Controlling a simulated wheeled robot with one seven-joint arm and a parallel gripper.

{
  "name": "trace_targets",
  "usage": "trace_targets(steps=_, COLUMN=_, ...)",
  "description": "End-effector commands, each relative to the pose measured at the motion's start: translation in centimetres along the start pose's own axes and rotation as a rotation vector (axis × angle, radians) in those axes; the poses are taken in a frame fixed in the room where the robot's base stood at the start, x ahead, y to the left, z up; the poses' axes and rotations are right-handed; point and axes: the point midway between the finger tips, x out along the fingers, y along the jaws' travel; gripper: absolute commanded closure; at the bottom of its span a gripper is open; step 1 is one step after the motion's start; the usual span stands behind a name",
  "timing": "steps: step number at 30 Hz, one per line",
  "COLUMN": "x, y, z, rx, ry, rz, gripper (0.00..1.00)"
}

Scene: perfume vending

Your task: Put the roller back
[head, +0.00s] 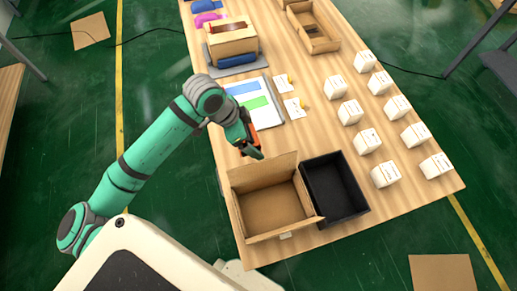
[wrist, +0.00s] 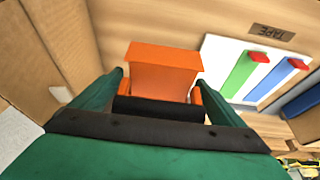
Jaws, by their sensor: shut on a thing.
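My gripper (head: 256,150) is held over the table at its left side, just behind the open cardboard box. It is shut on an orange roller with a black cylinder (wrist: 160,72), seen between the fingers in the wrist view. In the head view only a little of the orange roller (head: 251,134) shows beside the gripper. A dark label reading TAPE (wrist: 272,32) lies on the wood to the right of the roller in the wrist view. I cannot tell whether the roller touches the table.
The open cardboard box (head: 234,212) and a black tray (head: 364,205) stand at the table's near end. A white board (head: 266,88) with blue and green strips lies behind the gripper. Several white boxes (head: 368,141) stand at right. A cardboard box on a stand (head: 231,45) is farther back.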

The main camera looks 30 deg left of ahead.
Motion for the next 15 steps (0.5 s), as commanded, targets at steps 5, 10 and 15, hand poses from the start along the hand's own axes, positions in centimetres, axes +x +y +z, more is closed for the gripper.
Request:
trace_targets(steps=5, x=2.3, y=1.3, z=-0.2, rx=0.0, ry=0.001, rz=0.0, gripper=0.27)
trace_targets(steps=10, x=3.0, y=1.7, z=-0.2, rx=0.0, ry=0.0, rz=-0.001, gripper=0.27)
trace_targets(steps=15, x=4.5, y=2.3, z=0.0, rx=-0.004, ry=0.001, rz=0.0, gripper=0.27)
